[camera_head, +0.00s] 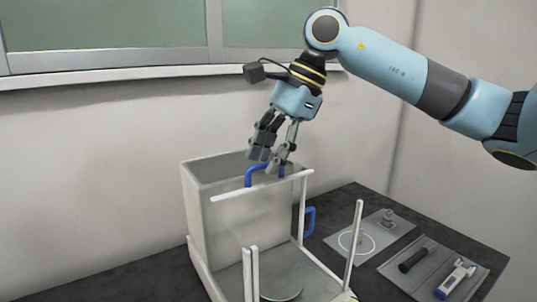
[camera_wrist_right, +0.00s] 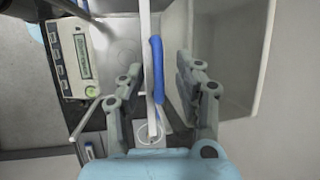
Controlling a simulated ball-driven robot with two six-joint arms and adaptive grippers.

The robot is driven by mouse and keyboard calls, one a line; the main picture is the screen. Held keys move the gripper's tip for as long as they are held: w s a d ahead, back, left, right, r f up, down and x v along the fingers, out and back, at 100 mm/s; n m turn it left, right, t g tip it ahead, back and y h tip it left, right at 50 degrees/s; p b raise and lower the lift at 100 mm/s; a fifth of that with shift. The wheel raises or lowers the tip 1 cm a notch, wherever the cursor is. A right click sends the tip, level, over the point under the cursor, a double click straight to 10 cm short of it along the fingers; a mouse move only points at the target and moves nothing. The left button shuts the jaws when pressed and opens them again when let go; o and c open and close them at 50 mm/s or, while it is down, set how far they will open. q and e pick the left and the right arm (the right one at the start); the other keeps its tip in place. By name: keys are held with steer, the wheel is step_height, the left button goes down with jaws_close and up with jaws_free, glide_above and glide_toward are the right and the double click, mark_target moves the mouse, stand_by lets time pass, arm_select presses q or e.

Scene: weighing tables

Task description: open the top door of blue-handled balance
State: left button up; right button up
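The balance (camera_head: 215,215) stands on the dark table, with a pale housing at the back and white posts around its weighing chamber. A blue handle (camera_head: 258,171) sits on its top, along a white bar. In the right wrist view the same handle (camera_wrist_right: 157,70) runs lengthwise between my fingers. My right gripper (camera_head: 268,160) points down at this top handle, its fingers on either side. The right wrist view shows the fingers (camera_wrist_right: 160,90) spread, with gaps to the handle. A second blue handle (camera_head: 310,220) is on the balance's right side. My left gripper is not in view.
Right of the balance, a grey mat (camera_head: 375,234) holds a small metal object and a white ring. Another mat (camera_head: 420,285) holds a dark cylinder (camera_head: 413,260) and a blue-white tool (camera_head: 455,279). The balance's control panel (camera_wrist_right: 76,62) shows in the wrist view. A wall stands behind.

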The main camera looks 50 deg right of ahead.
steer(key=shift+s+d+r, duration=0.1)
steer(key=shift+r, duration=0.05)
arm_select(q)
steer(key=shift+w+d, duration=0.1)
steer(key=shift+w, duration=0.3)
arm_select(e)
steer(key=v, duration=0.7)
steer(key=shift+r, duration=0.1)
stand_by(0.3)
